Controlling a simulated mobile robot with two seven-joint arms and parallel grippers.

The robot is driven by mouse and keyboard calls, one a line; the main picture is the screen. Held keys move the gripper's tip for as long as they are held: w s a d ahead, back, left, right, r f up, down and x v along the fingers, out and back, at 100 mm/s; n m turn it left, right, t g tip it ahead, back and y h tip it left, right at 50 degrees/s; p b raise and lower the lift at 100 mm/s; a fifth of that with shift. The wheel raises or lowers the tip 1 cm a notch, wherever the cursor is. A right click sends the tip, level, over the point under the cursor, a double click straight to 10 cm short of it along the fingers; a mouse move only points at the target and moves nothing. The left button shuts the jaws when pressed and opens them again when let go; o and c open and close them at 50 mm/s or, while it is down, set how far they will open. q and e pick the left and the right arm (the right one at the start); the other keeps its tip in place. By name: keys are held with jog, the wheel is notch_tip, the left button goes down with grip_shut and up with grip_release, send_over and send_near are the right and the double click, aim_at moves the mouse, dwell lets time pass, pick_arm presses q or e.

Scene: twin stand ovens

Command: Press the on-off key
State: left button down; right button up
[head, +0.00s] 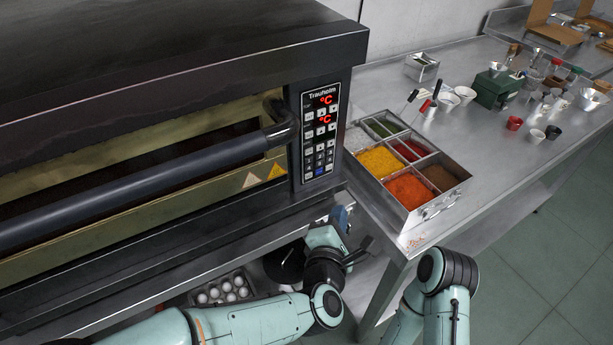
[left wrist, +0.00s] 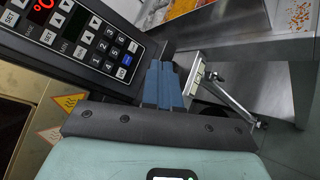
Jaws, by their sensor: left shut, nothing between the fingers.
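The oven's control panel (head: 320,134) is black, with red lit °C displays, arrow keys and a number pad. A blue key (head: 321,170) is in its bottom row; it also shows in the left wrist view (left wrist: 121,73). I cannot read which key is marked on-off. My left gripper (head: 341,213) is below and a little right of the panel, apart from it. In the left wrist view its blue fingers (left wrist: 167,68) are together with nothing between them, to the right of the panel's lower end. My right arm shows at the lower right, but its gripper is out of view.
The oven's thick door handle (head: 150,170) runs left of the panel. A metal tray of coloured spices (head: 455,188) stands on the steel table (head: 465,75) to the right. Eggs (head: 222,290) sit on a shelf below the oven. Small cups and a green box (head: 497,90) are farther back.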

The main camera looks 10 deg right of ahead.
aim_at(309, 175)
pick_arm(q)
jog(key=shift+w+a, duration=0.5)
jog(key=shift+w, duration=0.9)
jog(key=shift+w+a, duration=0.5)
jog(key=shift+w, duration=0.85)
jog(key=shift+w+a, duration=0.5)
jog(key=shift+w, duration=0.9)
jog(key=shift+w+a, duration=0.15)
jog(key=shift+w, duration=0.25)
jog(key=shift+w+a+b, duration=0.15)
jog(key=shift+w+b, duration=0.15)
jog(key=shift+w, duration=0.05)
jog(key=shift+s, duration=0.1)
jog(key=shift+s+d, duration=0.25)
jog(key=shift+s, duration=0.4)
